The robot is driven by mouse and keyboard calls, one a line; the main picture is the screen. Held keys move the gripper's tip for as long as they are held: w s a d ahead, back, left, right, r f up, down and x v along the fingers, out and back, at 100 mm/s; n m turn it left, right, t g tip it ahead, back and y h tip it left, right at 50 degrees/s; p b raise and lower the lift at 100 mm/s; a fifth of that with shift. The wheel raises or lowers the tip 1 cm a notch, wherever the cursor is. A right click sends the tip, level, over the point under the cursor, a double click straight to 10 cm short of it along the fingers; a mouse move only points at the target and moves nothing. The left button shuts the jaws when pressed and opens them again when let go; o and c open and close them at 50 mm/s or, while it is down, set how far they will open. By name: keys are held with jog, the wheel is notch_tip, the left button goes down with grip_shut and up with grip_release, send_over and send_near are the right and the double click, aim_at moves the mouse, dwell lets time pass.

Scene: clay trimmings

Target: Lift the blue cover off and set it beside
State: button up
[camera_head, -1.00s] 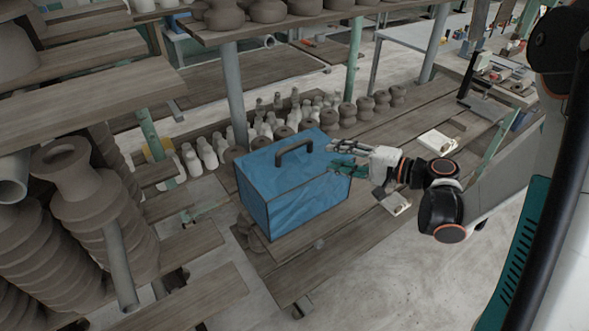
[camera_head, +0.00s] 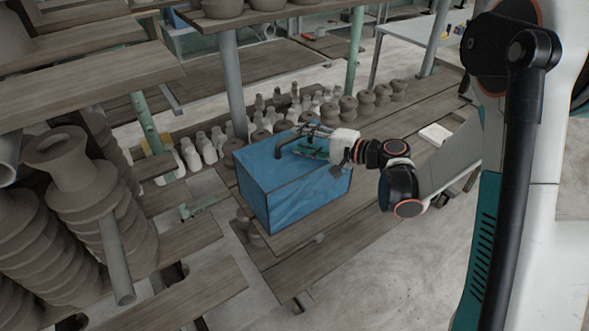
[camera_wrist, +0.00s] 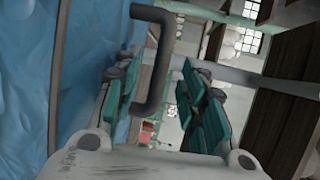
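The blue cover (camera_head: 290,195) is a box-shaped piece with dark edges, standing on the wooden boards. A dark, bent handle (camera_head: 281,146) rises from its top. My gripper (camera_head: 304,139) is over the top of the cover, at the handle, reaching in from the right. In the wrist view the cover's blue face (camera_wrist: 25,80) fills the left side. The handle (camera_wrist: 161,60) shows between the two green fingers, which stand apart on either side of it. I cannot tell whether either finger touches it. Whatever is under the cover is hidden.
Pale bottles (camera_head: 195,150) and brown pots (camera_head: 365,101) stand in rows behind the cover. A shelf post (camera_head: 231,85) rises close behind it. Stacked clay vessels (camera_head: 80,190) stand at left. Bare boards (camera_head: 400,160) lie to the right, partly under my arm.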

aim_at(299, 138)
jog(key=x, duration=0.3)
jog(key=shift+f, duration=0.1)
grip_shut()
